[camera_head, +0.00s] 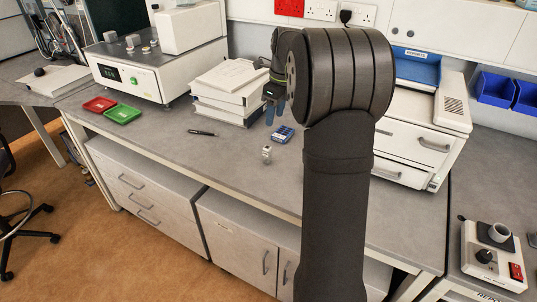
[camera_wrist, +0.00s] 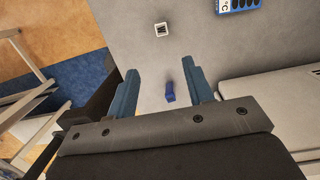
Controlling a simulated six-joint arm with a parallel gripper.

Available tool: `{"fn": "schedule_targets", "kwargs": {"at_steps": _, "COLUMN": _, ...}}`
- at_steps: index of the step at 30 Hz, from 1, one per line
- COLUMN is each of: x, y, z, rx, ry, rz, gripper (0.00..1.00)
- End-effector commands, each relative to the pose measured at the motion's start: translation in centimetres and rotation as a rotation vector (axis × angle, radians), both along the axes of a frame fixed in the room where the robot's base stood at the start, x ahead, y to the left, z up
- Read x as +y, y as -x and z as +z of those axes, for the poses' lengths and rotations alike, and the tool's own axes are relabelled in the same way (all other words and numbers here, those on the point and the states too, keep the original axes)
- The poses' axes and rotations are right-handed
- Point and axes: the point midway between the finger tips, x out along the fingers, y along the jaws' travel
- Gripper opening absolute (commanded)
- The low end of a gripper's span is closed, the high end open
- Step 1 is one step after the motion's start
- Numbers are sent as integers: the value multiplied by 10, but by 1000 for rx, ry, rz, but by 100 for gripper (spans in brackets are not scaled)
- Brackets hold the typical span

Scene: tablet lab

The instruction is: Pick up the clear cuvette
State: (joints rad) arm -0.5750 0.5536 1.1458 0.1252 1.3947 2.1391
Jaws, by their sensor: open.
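My gripper (camera_wrist: 162,72) is open, its two blue fingers pointing down over the grey worktop. It also shows in the head view (camera_head: 276,108), partly hidden by my arm. In the wrist view a small blue piece (camera_wrist: 170,93) lies between the fingers, apart from both. A faint, pale shape seems to extend from it; this may be the clear cuvette, but I cannot tell for sure. In the head view my arm probably hides this piece. A small pale object (camera_head: 266,154) stands on the worktop, seen in the wrist view as a white square with dark stripes (camera_wrist: 161,30).
A blue box (camera_head: 283,134) lies behind the small pale object; it also shows in the wrist view (camera_wrist: 238,5). A white machine (camera_head: 415,130) is right. The front worktop is clear.

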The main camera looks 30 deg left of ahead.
Motion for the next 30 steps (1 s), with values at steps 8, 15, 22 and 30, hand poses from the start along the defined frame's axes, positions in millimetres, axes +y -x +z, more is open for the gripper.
{"fn": "schedule_targets", "kwargs": {"at_steps": 8, "x": 22, "y": 0, "z": -14, "rx": -23, "ry": 136, "rz": -31, "gripper": 47}}
{"fn": "schedule_targets", "kwargs": {"at_steps": 15, "x": 22, "y": 0, "z": -65, "rx": -21, "ry": 134, "rz": -30, "gripper": 47}}
{"fn": "schedule_targets", "kwargs": {"at_steps": 22, "x": 22, "y": 0, "z": -109, "rx": -23, "ry": 132, "rz": -30, "gripper": 47}}
{"fn": "schedule_targets", "kwargs": {"at_steps": 30, "x": 23, "y": 0, "z": -126, "rx": -24, "ry": 131, "rz": -30, "gripper": 47}}
